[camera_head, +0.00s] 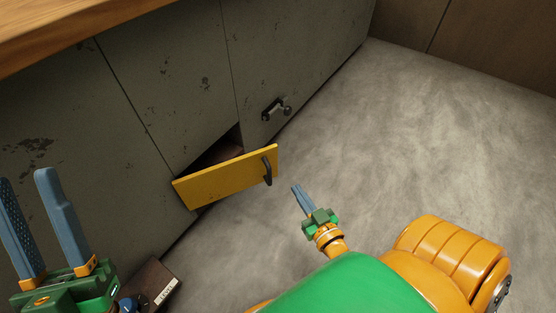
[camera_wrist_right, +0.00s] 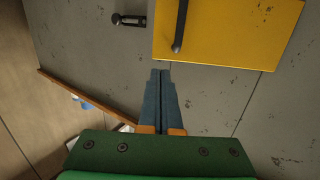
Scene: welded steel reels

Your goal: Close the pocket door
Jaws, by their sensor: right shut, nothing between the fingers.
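The pocket door is a yellow panel (camera_head: 225,180) low on the grey cabinet front. It stands ajar, swung out at its right side, with a dark gap above it. A black bar handle (camera_head: 267,170) sits near its right end. In the right wrist view the yellow door (camera_wrist_right: 230,30) and its handle (camera_wrist_right: 180,25) show at the top. My right gripper (camera_head: 297,187) is shut and empty, to the right of and below the handle, apart from it; its fingertips (camera_wrist_right: 160,73) also show in the wrist view. My left gripper (camera_head: 25,178) is open and empty at lower left.
A second dark handle (camera_head: 276,109) juts from the grey panel behind the door; it also shows in the wrist view (camera_wrist_right: 128,20). A dark brown object with a white label (camera_head: 150,287) lies near the left gripper. The grey floor (camera_head: 400,150) to the right is clear.

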